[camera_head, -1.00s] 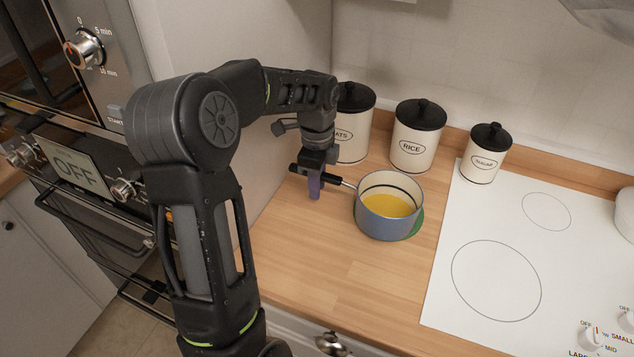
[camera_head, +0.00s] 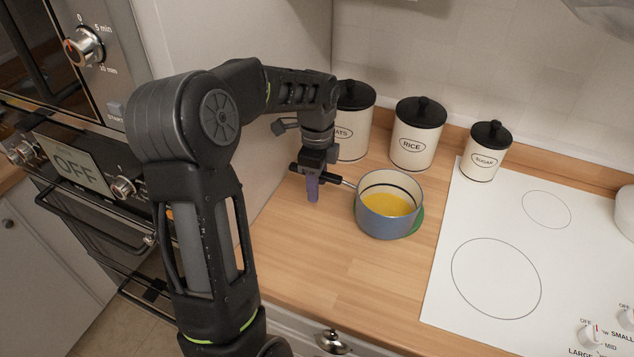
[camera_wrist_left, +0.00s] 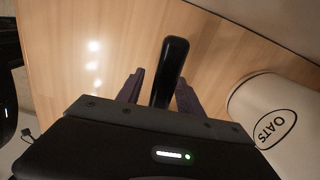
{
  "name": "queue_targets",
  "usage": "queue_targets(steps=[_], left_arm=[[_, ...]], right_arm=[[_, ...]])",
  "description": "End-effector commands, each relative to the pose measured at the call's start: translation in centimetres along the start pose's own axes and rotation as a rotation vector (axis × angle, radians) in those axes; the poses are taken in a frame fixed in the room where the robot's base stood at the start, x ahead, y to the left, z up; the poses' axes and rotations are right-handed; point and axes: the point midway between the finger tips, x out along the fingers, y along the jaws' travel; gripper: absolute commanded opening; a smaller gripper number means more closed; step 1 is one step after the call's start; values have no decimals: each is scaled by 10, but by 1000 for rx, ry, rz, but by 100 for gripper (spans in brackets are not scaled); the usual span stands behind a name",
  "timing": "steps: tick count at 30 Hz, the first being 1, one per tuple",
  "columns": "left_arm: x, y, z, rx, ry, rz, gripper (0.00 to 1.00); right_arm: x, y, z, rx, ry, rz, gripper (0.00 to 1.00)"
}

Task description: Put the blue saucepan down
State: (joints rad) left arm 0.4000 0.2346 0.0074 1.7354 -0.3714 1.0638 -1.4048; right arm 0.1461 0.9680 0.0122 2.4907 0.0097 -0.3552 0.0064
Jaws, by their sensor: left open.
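The blue saucepan (camera_head: 388,219) holds yellow liquid and sits upright on a green round mat (camera_head: 416,222) on the wooden counter. Its black handle (camera_head: 320,174) points left; the handle also shows in the left wrist view (camera_wrist_left: 172,65). My left gripper (camera_head: 312,190) is at the handle, pointing down. In the left wrist view its two purple fingers (camera_wrist_left: 160,92) stand apart on either side of the handle, with a gap showing. My right gripper is in neither view.
Canisters marked OATS (camera_head: 350,128), RICE (camera_head: 417,136) and SUGAR (camera_head: 485,152) stand behind the pan. A white cooktop (camera_head: 545,255) lies to the right. The wooden counter (camera_head: 340,270) in front is clear. Wall ovens (camera_head: 75,170) are at left.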

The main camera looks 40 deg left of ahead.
Motion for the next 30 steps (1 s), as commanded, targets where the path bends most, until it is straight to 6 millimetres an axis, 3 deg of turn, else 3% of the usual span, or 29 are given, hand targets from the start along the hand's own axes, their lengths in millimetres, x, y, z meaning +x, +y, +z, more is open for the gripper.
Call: queue_targets(steps=[8, 19, 24, 30], left_arm=[[-31, -1, 0, -1, 1, -5, 43], [-106, -1, 0, 1, 0, -4, 43], [-120, 0, 0, 0, 0, -1, 43], [-122, 0, 0, 0, 0, 0, 43]], right_arm=[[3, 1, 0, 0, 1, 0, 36], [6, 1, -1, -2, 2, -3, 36], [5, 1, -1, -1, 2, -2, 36], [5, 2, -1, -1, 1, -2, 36]])
